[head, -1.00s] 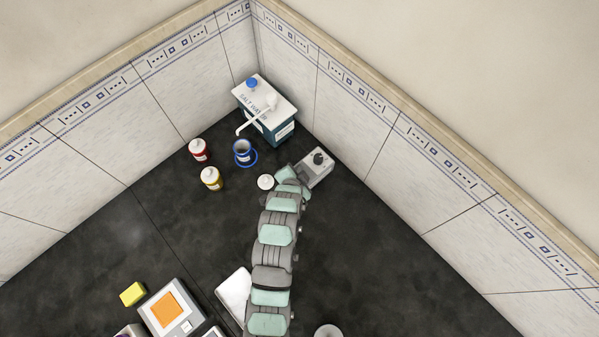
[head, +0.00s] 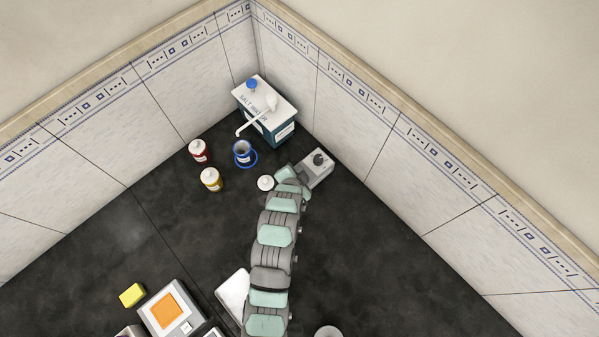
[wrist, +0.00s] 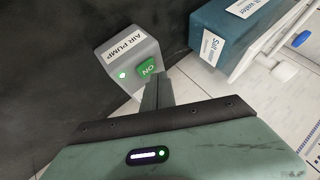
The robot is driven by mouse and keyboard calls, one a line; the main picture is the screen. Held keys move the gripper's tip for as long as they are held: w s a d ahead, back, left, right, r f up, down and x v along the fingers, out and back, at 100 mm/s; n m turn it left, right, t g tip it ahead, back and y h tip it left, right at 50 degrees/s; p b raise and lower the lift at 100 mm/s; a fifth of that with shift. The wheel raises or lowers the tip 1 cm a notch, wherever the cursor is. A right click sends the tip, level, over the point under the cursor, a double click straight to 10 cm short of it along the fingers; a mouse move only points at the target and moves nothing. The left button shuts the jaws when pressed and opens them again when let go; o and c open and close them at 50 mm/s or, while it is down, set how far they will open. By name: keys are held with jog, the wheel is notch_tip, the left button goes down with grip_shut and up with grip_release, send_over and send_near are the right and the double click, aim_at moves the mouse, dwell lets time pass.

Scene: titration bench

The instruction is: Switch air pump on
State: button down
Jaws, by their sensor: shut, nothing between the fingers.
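The air pump (wrist: 122,62) is a light grey box with an "AIR PUMP" label. In the wrist view it shows a green switch (wrist: 148,68) marked "ON" and a small lit green light (wrist: 122,75). In the head view the pump (head: 321,166) stands by the right wall, with a dark knob on top. My gripper (wrist: 155,77) is shut and empty. Its fingertips are right at the lower right edge of the green switch; whether they touch it I cannot tell. In the head view my arm's end is beside the pump and the fingers are hidden.
A salt water container (head: 266,100) stands in the corner near the pump. The dark bench right of my arm is largely clear.

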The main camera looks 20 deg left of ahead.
jog(key=shift+r, duration=0.15)
jog(key=shift+r+p, duration=0.95)
jog(key=shift+r, duration=1.95)
